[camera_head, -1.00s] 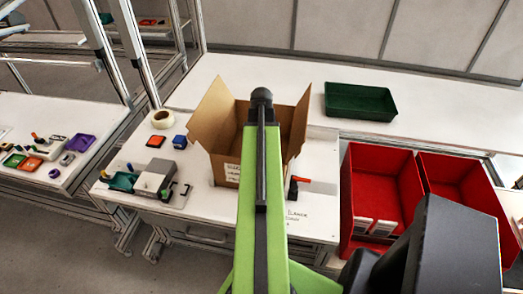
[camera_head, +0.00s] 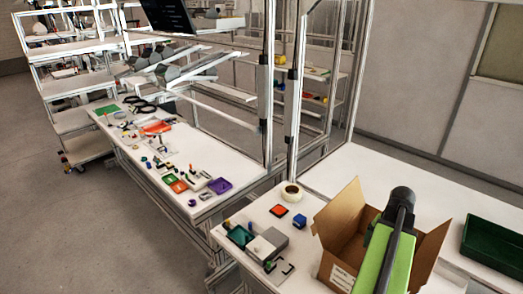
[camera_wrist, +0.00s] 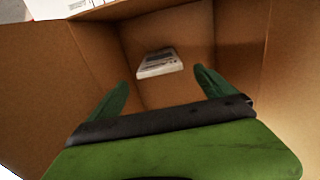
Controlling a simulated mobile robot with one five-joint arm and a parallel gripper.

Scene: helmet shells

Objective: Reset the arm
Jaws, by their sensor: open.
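My gripper (camera_wrist: 160,92) is open in the wrist view, with its two green fingers apart and nothing between them. It points down into an open cardboard box (camera_wrist: 291,85). A small white and grey item (camera_wrist: 158,63) lies inside the box, beyond the fingertips and apart from them. In the head view my green arm reaches over the same cardboard box (camera_head: 340,222) at the lower right, and my gripper is hidden there.
A dark green tray (camera_head: 490,242) stands right of the box. A tape roll (camera_head: 292,195), a blue block (camera_head: 299,222) and a grey device (camera_head: 267,245) sit left of it. Another table (camera_head: 160,155) with small parts stands further left, by metal frame posts.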

